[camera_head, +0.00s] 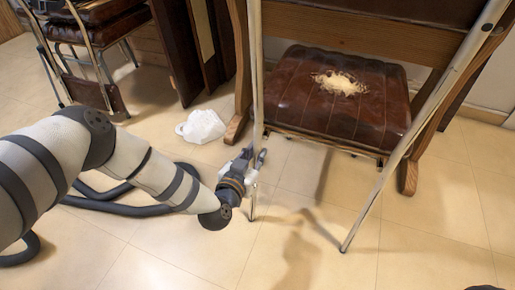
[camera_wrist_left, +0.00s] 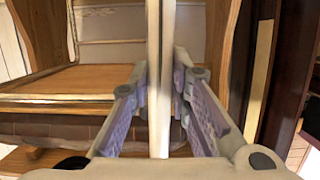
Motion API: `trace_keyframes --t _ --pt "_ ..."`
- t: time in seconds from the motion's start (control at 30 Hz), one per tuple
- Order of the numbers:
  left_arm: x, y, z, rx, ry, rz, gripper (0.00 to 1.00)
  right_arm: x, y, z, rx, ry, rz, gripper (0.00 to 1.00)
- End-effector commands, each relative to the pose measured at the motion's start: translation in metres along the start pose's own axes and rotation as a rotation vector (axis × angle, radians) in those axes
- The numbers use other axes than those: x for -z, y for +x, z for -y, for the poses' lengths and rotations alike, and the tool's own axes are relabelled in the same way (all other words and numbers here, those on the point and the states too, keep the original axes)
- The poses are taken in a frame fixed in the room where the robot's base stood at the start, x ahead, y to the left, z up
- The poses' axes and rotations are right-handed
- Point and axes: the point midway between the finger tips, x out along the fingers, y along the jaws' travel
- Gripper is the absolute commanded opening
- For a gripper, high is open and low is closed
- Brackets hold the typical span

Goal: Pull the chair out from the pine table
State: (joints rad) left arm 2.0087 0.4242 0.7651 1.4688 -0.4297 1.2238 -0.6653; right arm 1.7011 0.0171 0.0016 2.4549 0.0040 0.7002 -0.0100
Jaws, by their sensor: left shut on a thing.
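The chair has a brown leather seat (camera_head: 295,95), torn with pale stuffing (camera_head: 340,84), and thin metal tube legs. Its left metal leg (camera_head: 257,60) runs down to the floor, and its right leg (camera_head: 393,165) slants to the floor. The pine table (camera_head: 350,36) shows as a wooden board and side supports around the seat. My left gripper (camera_head: 254,164) is shut around the chair's left metal leg, low above the floor. In the left wrist view the metal leg (camera_wrist_left: 160,50) stands between the fingers of my left gripper (camera_wrist_left: 162,92).
A crumpled white bag (camera_head: 202,126) lies on the floor left of the chair. Stacked dark chairs (camera_head: 90,25) and dark wooden panels (camera_head: 180,50) stand at the back left. The tiled floor (camera_head: 300,250) in front is mostly clear.

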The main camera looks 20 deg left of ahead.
Motion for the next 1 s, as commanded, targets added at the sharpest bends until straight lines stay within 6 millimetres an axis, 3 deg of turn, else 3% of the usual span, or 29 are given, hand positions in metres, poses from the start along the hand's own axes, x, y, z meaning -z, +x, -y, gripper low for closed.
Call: trace_keyframes --t 0.3,0.57,1.0 --pt "-0.009 -0.032 0.000 0.001 -0.003 0.010 0.00 -0.010 -0.013 0.000 0.000 0.000 -0.021 0.50" --pt "-0.015 -0.043 0.001 0.000 -0.004 0.014 0.00 -0.012 -0.016 0.000 0.000 0.000 -0.027 0.50" --pt "-0.024 -0.083 0.000 -0.001 -0.002 0.017 0.00 -0.023 -0.030 0.000 0.000 0.000 -0.051 0.50"
